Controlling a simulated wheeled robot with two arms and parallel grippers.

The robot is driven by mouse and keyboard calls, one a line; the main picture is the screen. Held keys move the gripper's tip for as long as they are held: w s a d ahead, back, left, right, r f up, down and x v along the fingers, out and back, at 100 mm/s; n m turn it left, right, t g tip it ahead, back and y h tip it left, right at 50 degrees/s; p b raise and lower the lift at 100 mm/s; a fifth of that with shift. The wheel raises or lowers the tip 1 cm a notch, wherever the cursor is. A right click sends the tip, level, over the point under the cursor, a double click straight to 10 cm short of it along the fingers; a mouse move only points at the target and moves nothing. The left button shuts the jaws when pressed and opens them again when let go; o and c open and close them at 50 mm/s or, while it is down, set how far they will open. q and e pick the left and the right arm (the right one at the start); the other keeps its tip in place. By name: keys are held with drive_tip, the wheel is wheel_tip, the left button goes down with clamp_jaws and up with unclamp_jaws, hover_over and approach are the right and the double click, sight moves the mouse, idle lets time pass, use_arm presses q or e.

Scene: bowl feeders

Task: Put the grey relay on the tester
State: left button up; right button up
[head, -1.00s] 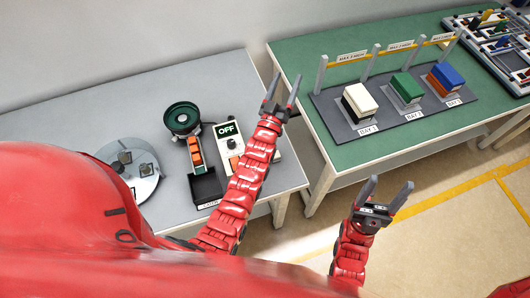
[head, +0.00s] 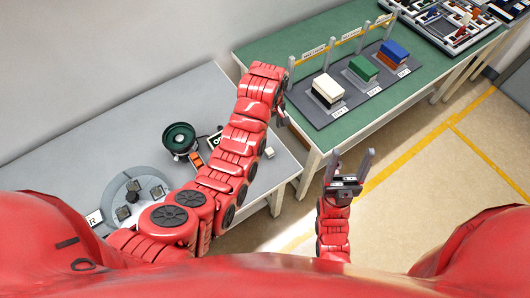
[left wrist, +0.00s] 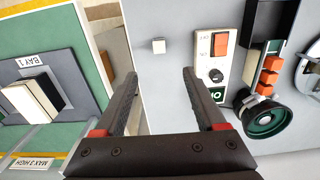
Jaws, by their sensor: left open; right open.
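A small pale, whitish-grey block (head: 268,152), possibly the grey relay, lies alone near the right end of the grey table. It also shows in the left wrist view (left wrist: 158,46), beyond and between my fingers. My left gripper (head: 283,104) is open and empty above that end of the table, apart from the block; its fingers show in the left wrist view (left wrist: 159,75). A round grey plate (head: 148,172) with several dark fixtures stands at left, beside a partly hidden sign (head: 93,218) ending in R; I cannot tell whether it is the tester. My right gripper (head: 352,158) is open and empty over the floor.
A dark green feeder bowl (head: 180,137) stands behind orange pieces (left wrist: 267,76) in a chute. A control box (left wrist: 205,48) with an orange switch is beside it. The green table (head: 265,58) holds a bay rack (head: 322,112) with white, green and blue-topped boxes and posts.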

use_arm(q)
drive_tip(key=b, duration=1)
hover_over(269, 151)
wheel_tip(269, 151, down, 11)
drive_tip(key=shift+d+r, duration=0.15)
drive_tip(key=shift+f+p, duration=0.4)
drive_tip(key=shift+f, duration=0.35)
drive_tip(key=shift+f+p, duration=0.25)
drive_tip(key=shift+p, duration=0.25)
wheel_tip(269, 151, down, 4)
drive_tip(key=shift+r+p, duration=0.2)
drive_tip(key=shift+p, duration=0.85)
drive_tip(key=shift+f, duration=0.6)
clamp_jaws()
